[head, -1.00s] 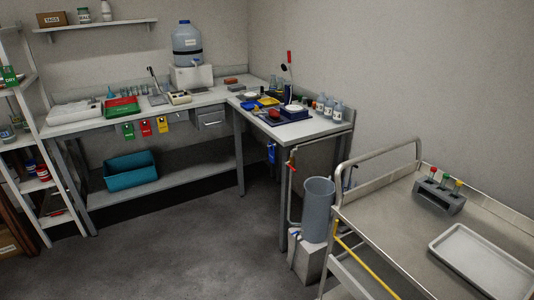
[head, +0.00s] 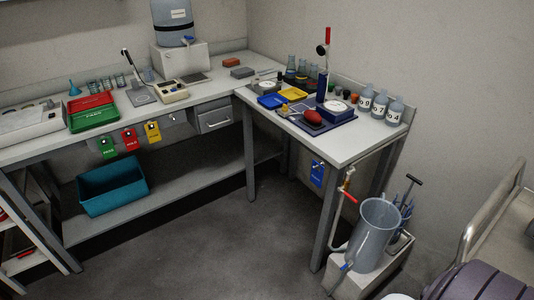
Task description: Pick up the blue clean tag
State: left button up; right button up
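A blue tag (head: 317,174) hangs from the side of the right-hand bench, near its front right leg. Its lettering is too small to read. Green (head: 107,147), red (head: 130,140) and yellow (head: 152,132) tags hang in a row under the front edge of the left bench. Neither of my grippers shows in the head view.
A grey bucket (head: 375,235) and a tap with a red handle (head: 347,190) stand just right of the blue tag. A metal cart (head: 492,225) is at the right edge. A teal bin (head: 112,187) sits on the lower shelf. The floor (head: 215,245) in front is clear.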

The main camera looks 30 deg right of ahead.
aim_at(316, 178)
jog(key=i+j+z, duration=0.1)
jog(key=i+z, duration=0.2)
jog(key=i, duration=0.25)
jog(key=i+j+z, duration=0.35)
jog(key=i, duration=0.2)
jog(key=l, duration=0.1)
